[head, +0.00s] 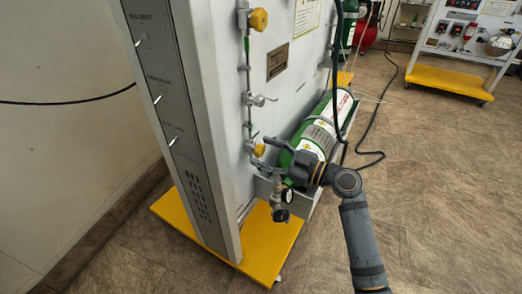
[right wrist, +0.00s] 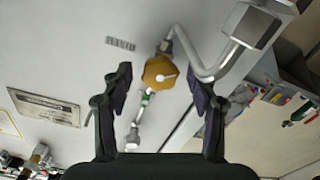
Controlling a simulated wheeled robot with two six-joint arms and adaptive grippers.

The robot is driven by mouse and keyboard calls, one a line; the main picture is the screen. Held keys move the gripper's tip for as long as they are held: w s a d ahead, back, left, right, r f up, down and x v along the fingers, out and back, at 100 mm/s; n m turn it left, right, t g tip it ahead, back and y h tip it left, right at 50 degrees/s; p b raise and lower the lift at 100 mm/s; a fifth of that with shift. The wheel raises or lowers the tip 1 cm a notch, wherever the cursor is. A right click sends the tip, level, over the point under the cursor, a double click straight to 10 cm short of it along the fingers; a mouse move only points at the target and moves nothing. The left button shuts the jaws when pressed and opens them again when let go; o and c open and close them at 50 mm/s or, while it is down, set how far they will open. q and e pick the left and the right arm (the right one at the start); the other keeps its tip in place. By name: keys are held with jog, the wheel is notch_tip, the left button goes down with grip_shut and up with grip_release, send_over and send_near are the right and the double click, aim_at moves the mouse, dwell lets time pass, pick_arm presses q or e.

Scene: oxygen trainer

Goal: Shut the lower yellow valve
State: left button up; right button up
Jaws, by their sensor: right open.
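The lower yellow valve (head: 259,150) is a small round knob on the pipework of the white panel. It also shows in the right wrist view (right wrist: 160,72), as a yellow knob with a pale mark at its centre. My right gripper (head: 277,157) is just to the right of the knob in the head view. In the right wrist view my right gripper (right wrist: 160,80) is open, with one finger on each side of the knob and visible gaps between. I cannot tell the remaining depth to it. My left gripper is not in view.
Another yellow valve (head: 258,19) sits higher on the panel, with a metal lever valve (head: 260,100) between. A green and white cylinder (head: 322,125) lies behind my right gripper. A pressure gauge (head: 282,214) hangs below. The yellow base (head: 268,248) juts out at floor level.

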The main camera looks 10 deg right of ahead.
jog(key=shift+w+a, duration=0.4)
jog(key=shift+a, duration=0.2)
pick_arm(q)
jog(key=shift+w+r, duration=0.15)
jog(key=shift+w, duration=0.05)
pick_arm(e)
jog(key=c, duration=1.2)
jog(key=shift+m, duration=0.4)
jog(key=m, duration=0.2)
jog(key=shift+m+p, duration=0.3)
jog(key=shift+p, duration=0.05)
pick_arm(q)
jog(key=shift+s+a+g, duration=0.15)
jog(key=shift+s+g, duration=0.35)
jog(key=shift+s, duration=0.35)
pick_arm(e)
jog(key=shift+m, duration=1.2)
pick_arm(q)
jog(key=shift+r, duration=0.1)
pick_arm(e)
jog(key=o, duration=1.2)
